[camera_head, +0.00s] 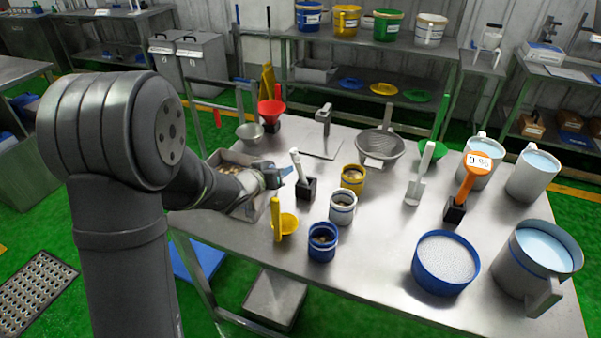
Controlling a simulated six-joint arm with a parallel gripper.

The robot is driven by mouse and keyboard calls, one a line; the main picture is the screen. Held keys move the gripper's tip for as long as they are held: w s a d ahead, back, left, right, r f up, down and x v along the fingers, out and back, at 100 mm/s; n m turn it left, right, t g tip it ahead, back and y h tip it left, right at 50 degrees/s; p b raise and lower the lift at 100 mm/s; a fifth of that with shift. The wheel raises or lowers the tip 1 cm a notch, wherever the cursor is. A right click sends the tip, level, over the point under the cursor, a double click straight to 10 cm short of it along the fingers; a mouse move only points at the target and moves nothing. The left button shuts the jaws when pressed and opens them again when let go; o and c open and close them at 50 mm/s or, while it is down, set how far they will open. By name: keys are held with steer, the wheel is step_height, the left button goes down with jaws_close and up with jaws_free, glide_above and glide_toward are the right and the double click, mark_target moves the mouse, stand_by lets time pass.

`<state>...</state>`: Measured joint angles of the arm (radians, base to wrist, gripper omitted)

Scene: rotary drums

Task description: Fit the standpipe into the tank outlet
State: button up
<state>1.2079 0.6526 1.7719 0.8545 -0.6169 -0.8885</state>
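My arm reaches in from the left, and my gripper (284,171) is over the right rim of a grey metal basin (258,211). Its bluish fingertips are small, and I cannot tell whether they are open or shut, or whether they hold anything. The basin may be the tank; brownish contents show in it, and my arm covers much of its inside. No outlet can be made out. I cannot pick out a standpipe for certain. A white-handled tool (296,160) stands in a black block (306,188) just right of my gripper.
A yellow scoop (286,222) lies close to the basin's right side. Blue (323,242), white (343,208) and yellow (353,178) cups stand right of it. A grey colander (381,145) is behind. Large jugs (540,262) and a blue-rimmed sieve (445,262) fill the right.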

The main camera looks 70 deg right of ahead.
mark_target(296, 163)
steer(key=x, duration=1.3)
steer(key=shift+s+d+f, duration=0.1)
steer(key=shift+d+f, duration=0.1)
steer(key=shift+f, duration=0.05)
jaws_close()
